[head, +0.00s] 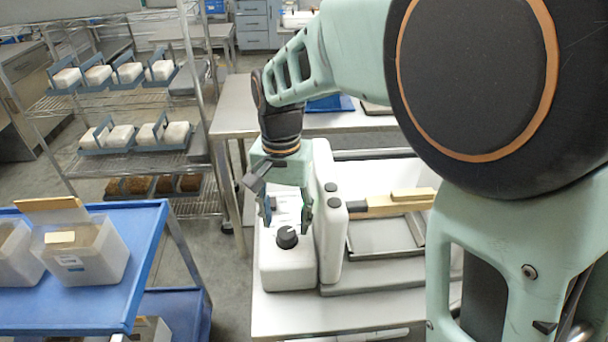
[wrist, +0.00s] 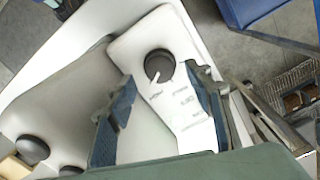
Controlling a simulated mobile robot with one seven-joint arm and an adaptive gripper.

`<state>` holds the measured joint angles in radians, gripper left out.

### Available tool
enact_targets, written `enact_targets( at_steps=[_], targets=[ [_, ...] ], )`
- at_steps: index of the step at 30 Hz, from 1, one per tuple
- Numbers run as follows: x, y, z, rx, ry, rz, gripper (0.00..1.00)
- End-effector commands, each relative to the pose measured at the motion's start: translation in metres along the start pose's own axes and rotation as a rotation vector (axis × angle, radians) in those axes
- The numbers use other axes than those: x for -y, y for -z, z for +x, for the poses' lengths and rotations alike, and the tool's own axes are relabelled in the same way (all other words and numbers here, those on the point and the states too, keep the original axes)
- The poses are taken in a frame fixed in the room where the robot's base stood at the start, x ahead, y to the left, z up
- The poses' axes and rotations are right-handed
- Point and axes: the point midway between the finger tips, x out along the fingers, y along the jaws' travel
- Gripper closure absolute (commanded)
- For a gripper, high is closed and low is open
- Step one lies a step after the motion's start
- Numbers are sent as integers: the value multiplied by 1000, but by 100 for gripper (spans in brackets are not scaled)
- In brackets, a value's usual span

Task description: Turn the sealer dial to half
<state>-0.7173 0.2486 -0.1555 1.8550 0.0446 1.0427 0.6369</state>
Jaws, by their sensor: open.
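The sealer dial (head: 287,237) is a round black knob on the top face of the white sealer (head: 290,272), on the bench. In the wrist view the dial (wrist: 159,65) carries a white pointer line on its lower side, and small print on the panel below it is too small to read. My gripper (head: 287,218) is above the sealer with its fingers pointing down, open and empty. In the wrist view my gripper's two fingers (wrist: 160,100) stand apart on either side of the panel, with the dial showing between and beyond them. I cannot tell their height above the dial.
A tall white housing with black knobs (head: 331,187) stands right beside the sealer. A metal tray (head: 385,238) and a wooden-handled tool (head: 385,205) lie farther right. A blue cart (head: 150,240) with plastic tubs is at left, with a gap of floor between.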

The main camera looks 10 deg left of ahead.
Motion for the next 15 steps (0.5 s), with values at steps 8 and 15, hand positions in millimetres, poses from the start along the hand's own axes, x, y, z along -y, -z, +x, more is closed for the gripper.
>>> enact_targets(
  at_steps=[8,15],
  targets=[
    [0,0,32,0,-1,-2,53],
    [0,0,35,-1,0,-2,53]
  ],
)
